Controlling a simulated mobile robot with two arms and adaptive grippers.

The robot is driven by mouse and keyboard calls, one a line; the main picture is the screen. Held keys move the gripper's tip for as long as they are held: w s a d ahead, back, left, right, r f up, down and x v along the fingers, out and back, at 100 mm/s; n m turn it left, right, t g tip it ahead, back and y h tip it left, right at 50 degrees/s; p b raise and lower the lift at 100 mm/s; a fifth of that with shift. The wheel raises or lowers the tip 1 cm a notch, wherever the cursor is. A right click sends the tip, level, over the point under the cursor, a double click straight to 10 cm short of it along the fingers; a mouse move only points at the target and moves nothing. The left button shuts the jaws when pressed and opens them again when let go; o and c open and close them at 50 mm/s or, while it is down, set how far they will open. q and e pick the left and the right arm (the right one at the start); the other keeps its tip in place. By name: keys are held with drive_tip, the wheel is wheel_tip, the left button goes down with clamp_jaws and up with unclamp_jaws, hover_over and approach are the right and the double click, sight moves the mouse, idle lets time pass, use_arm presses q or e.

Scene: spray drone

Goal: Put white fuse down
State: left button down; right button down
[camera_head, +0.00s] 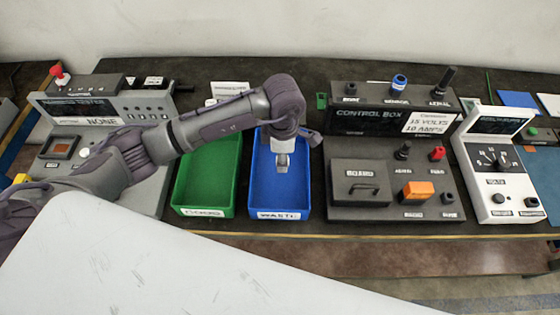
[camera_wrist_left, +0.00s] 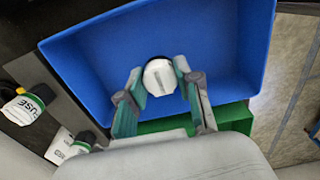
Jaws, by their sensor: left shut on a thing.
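The white fuse (camera_wrist_left: 160,76) is round and pale and sits between the fingertips of my left gripper (camera_wrist_left: 163,90) in the left wrist view. My left gripper is shut on it. In the head view my left gripper (camera_head: 282,165) points down over the blue bin (camera_head: 278,215), and the wrist view shows the blue bin (camera_wrist_left: 225,40) behind the fuse. The fuse is too small to make out clearly in the head view. How high it is above the bin's floor I cannot tell. My right gripper is not in view.
A green bin (camera_head: 203,211) stands left of the blue one. A control box (camera_head: 395,195) is on the right, with a white meter (camera_head: 495,180) beyond it. A tester (camera_head: 90,125) is on the left. In the wrist view, a white part marked FUSE (camera_wrist_left: 22,108) stands at the left.

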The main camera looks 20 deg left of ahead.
use_arm(q)
drive_tip(key=shift+a+f, duration=0.2)
drive_tip(key=shift+a, duration=0.05)
drive_tip(key=shift+s+f+p, duration=0.1)
drive_tip(key=shift+f+p, duration=0.2)
drive_tip(key=shift+f, duration=0.05)
wheel_tip(320, 180, down, 2)
drive_tip(key=shift+f+p, duration=0.2)
drive_tip(key=shift+p, duration=0.35)
drive_tip(key=shift+f, duration=0.5)
drive_tip(key=shift+f, duration=0.15)
drive_tip(key=c, duration=0.8)
unclamp_jaws()
